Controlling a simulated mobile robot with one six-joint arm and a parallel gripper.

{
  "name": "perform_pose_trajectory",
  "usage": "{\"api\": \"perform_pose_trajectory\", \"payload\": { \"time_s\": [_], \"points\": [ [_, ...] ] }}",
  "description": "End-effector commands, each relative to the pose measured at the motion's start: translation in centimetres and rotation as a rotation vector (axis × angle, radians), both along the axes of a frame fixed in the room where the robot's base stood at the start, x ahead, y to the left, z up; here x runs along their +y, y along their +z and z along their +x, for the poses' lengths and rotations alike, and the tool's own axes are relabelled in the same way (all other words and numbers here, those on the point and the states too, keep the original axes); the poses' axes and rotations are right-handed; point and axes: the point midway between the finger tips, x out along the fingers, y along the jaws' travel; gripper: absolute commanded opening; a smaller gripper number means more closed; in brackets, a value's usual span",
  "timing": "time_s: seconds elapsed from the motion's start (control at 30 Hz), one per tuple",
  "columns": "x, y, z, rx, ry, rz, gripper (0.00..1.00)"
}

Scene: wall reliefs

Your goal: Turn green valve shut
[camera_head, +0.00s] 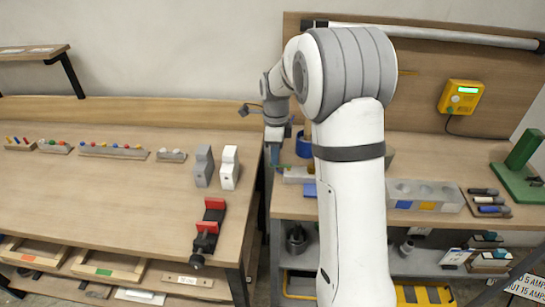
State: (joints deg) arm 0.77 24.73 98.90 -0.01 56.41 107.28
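My gripper (275,155) points down at the left edge of the right workbench, small and partly merged with what is behind it. I cannot tell whether its fingers are open or shut. A small thin green part (281,166), possibly the green valve's handle, shows right at or just below the fingertips. A pale grey block (298,175) lies just right of it on the bench. Whether the fingers touch the green part is too small to tell. My white arm hides the middle of this bench.
A blue round container (303,146) stands close right of my gripper. Grey and white upright blocks (229,168) and a red-black vise (208,230) are on the left bench (110,195). A green stand (520,168) and yellow wall box (461,97) are at right.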

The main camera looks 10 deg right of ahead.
Motion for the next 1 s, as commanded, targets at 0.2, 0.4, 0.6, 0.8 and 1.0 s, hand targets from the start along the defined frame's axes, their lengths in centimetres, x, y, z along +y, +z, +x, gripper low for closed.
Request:
{"api": "perform_pose_trajectory", "payload": {
  "time_s": [0.2,0.4,0.6,0.8,1.0],
  "points": [
    [0.0,-2.2,0.0,0.001,0.001,0.0,0.35],
    [0.0,-2.6,0.0,0.0,0.002,0.0,0.35],
    [0.0,-2.6,0.0,-0.001,0.002,0.0,0.27],
    [0.0,-2.6,0.0,-0.001,0.002,0.0,0.11],
    [0.0,-2.5,0.1,-0.003,0.002,0.0,0.0]
  ]
}}
